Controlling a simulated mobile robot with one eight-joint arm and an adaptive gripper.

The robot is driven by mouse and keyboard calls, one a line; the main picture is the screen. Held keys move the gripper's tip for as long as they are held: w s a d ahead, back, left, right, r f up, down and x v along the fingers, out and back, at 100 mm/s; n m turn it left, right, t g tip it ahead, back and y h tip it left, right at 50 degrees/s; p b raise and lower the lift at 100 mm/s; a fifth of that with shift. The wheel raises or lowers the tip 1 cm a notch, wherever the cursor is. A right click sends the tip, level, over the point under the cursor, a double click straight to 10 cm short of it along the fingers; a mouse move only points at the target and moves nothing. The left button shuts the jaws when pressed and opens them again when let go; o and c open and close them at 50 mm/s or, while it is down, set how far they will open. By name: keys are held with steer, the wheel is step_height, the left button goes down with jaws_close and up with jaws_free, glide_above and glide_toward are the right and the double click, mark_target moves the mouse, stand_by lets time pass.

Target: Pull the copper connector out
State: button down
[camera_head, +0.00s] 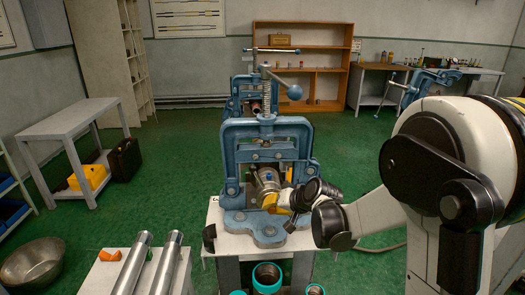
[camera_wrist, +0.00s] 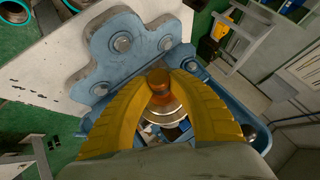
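A blue pipe vise (camera_head: 235,150) stands on a white-topped stand, with a silver pipe (camera_head: 264,182) in its jaws. My gripper (camera_head: 274,199) reaches in from the right at the front of the pipe. In the wrist view, its yellow fingers (camera_wrist: 160,82) curve inward on both sides of the small copper connector (camera_wrist: 158,77) and appear to touch it. A silver ringed part (camera_wrist: 166,109) shows between the fingers, behind the copper end. In the head view the connector is mostly hidden by the fingers.
Two loose metal pipes (camera_head: 132,264) lie on a white table at the front left, near an orange piece (camera_head: 110,255). Teal-rimmed pipes (camera_head: 266,277) stand in front of the vise. A second blue vise (camera_head: 238,98) is behind.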

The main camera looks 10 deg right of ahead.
steer(key=c, duration=2.1)
jaws_free()
jaws_close()
steer(key=shift+s+a, duration=0.1)
steer(key=shift+s, duration=0.6)
steer(key=s, duration=0.4)
steer(key=shift+s+a, duration=0.3)
